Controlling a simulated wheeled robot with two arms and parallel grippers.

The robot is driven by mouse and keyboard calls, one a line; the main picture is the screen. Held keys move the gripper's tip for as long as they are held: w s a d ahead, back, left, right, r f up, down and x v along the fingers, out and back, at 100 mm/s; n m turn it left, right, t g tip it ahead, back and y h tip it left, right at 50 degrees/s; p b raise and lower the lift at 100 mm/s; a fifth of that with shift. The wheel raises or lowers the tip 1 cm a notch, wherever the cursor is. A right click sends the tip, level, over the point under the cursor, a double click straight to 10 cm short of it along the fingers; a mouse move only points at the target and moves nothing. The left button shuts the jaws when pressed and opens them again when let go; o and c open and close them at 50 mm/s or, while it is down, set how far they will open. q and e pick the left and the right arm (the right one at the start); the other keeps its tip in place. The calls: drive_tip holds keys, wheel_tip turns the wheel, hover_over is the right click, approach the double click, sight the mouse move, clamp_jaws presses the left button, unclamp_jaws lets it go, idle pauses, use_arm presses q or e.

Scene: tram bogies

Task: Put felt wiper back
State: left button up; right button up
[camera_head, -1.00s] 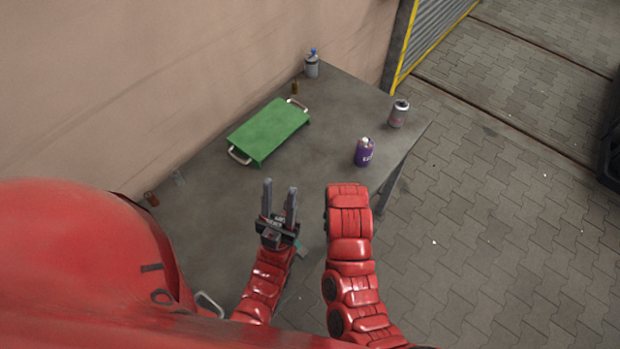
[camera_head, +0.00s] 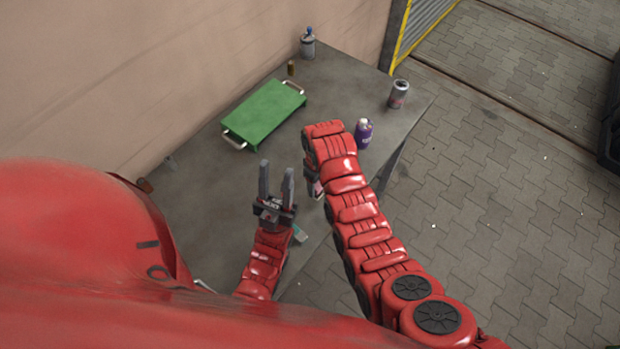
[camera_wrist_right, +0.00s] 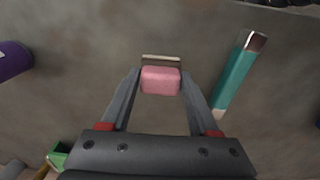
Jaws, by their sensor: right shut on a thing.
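A pink block (camera_wrist_right: 160,82) with a pale strip along its far edge, which looks like the felt wiper, sits between the fingertips of my right gripper (camera_wrist_right: 161,76) in the right wrist view. The gripper is shut on it, over the grey table. I cannot tell whether the block touches the tabletop. In the head view my right arm's wrist hides most of this gripper and the block. My left gripper (camera_head: 276,170) is open and empty over the table, pointing away from me, left of the right arm.
The grey table (camera_head: 215,190) bears a green tray (camera_head: 265,113) with pale handles, a purple can (camera_head: 364,132), a grey can (camera_head: 398,94), a blue-capped bottle (camera_head: 308,45) and a small brown thing (camera_head: 291,68). A teal bar (camera_wrist_right: 236,78) lies right of my right gripper.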

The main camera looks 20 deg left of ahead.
drive_tip(key=w+a+b, duration=0.1)
drive_tip(key=b, duration=0.1)
drive_tip(key=w+a+f+b, duration=0.1)
drive_tip(key=w+b, duration=0.1)
drive_tip(key=shift+w+a+f, duration=0.1)
drive_tip(key=shift+a+f, duration=0.05)
drive_tip(key=shift+a, duration=0.25)
drive_tip(key=shift+w+a+r+b, duration=0.25)
drive_tip(key=shift+w+a+b, duration=0.3)
drive_tip(key=shift+b, duration=0.4)
wheel_tip(320, 180, down, 4)
drive_tip(key=shift+r+b, duration=0.25)
drive_tip(key=shift+b, duration=0.8)
drive_tip(key=shift+r, duration=0.1)
drive_tip(key=o, duration=1.4)
drive_tip(key=shift+f, duration=0.2)
drive_tip(key=shift+o, duration=0.2)
drive_tip(key=shift+r, duration=0.1)
